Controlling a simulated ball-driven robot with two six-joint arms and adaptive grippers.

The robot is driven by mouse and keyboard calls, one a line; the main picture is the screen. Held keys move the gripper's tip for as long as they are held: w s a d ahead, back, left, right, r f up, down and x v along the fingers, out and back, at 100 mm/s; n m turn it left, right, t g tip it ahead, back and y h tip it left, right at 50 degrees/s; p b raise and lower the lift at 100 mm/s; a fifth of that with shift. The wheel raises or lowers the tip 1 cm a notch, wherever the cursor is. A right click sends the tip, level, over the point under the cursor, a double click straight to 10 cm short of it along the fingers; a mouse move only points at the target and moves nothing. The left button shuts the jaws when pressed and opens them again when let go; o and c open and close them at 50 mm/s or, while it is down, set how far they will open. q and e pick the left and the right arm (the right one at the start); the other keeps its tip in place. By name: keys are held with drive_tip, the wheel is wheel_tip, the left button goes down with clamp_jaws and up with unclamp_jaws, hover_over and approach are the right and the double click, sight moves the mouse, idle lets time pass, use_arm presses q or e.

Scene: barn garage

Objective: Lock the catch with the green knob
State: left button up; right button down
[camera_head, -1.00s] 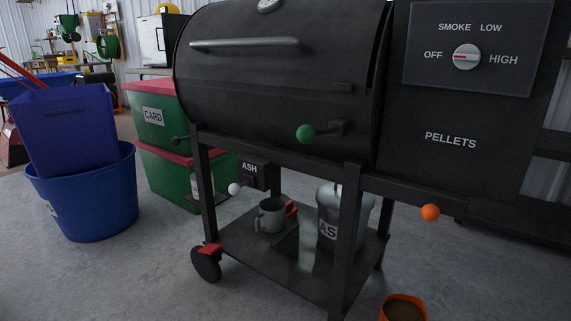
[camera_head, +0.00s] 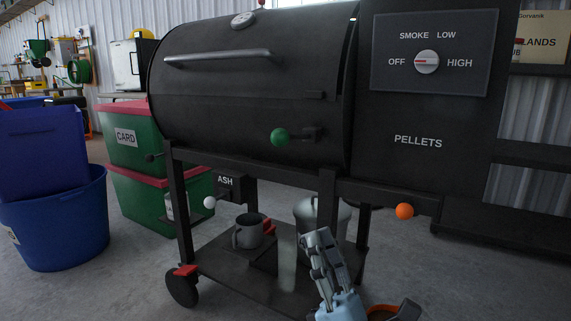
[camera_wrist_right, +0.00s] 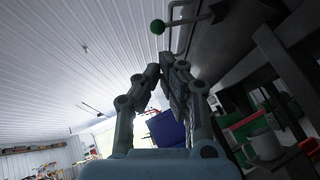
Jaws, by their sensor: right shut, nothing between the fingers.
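The green knob (camera_head: 280,138) sits on a short dark catch (camera_head: 312,133) on the front of the black smoker barrel (camera_head: 230,105), near its lower right. My right gripper (camera_head: 318,236) is in front of the smoker's lower shelf, below and right of the green knob and apart from it. Its fingers are together and empty. In the right wrist view the green knob (camera_wrist_right: 157,27) shows beyond and above the fingertips (camera_wrist_right: 160,66), with the catch arm running right from it. My left gripper is not in view.
An orange knob (camera_head: 404,211) and a white knob (camera_head: 209,202) stick out lower on the smoker. A grey mug (camera_head: 247,232) and a metal bucket (camera_head: 303,213) stand on the lower shelf. Blue tubs (camera_head: 50,225) and green boxes (camera_head: 122,139) stand left.

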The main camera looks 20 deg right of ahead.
drive_tip(key=shift+r, duration=0.1)
drive_tip(key=b, duration=0.1)
approach(294, 137)
drive_tip(key=w+a+r, duration=0.1)
drive_tip(key=a+r, duration=0.2)
drive_tip(key=r, duration=0.1)
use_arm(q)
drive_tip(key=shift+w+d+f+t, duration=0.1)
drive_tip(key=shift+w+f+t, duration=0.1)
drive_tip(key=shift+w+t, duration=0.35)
use_arm(e)
drive_tip(key=shift+w+a+r, duration=0.25)
drive_tip(key=shift+w+r, duration=0.15)
drive_tip(key=shift+w, duration=0.2)
